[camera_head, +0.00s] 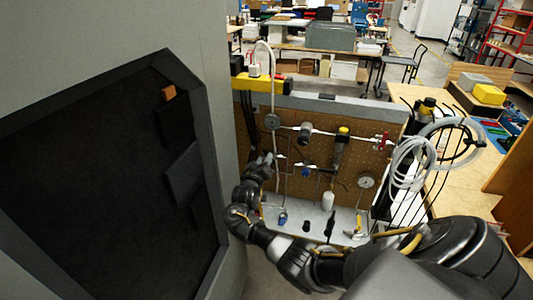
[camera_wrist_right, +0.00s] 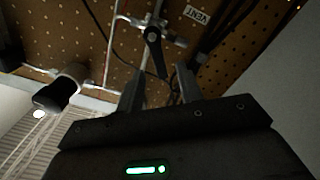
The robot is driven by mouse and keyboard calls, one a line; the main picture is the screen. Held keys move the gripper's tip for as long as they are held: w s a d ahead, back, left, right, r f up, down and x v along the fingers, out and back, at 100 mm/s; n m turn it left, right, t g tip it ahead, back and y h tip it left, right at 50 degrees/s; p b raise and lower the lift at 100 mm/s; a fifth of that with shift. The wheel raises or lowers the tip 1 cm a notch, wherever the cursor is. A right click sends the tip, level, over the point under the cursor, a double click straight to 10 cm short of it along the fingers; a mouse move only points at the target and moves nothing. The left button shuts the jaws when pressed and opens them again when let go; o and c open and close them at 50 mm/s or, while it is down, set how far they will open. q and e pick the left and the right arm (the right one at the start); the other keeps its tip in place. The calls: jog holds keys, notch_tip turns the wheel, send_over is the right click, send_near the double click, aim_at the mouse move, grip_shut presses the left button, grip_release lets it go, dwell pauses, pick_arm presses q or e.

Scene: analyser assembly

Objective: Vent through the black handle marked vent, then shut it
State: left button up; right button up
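The black handle (camera_wrist_right: 154,52) is on a small valve on the pegboard, below the white label marked VENT (camera_wrist_right: 196,14) in the right wrist view. It points down the picture from its valve, slightly slanted. My right gripper (camera_wrist_right: 160,78) is open, with one finger on each side of the handle's lower end in the picture; I see gaps on both sides and cannot tell the depth. In the head view my right gripper (camera_head: 267,160) is at the left part of the pegboard, and I cannot make out the black handle there. My left gripper is not in view.
A white shelf (camera_head: 345,217) below holds small parts. A grey cabinet (camera_head: 215,60) stands close on the left. Coiled white hoses (camera_head: 408,160) hang at the right.

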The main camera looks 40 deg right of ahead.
aim_at(266, 154)
jog(key=shift+x, duration=2.1)
grip_shut()
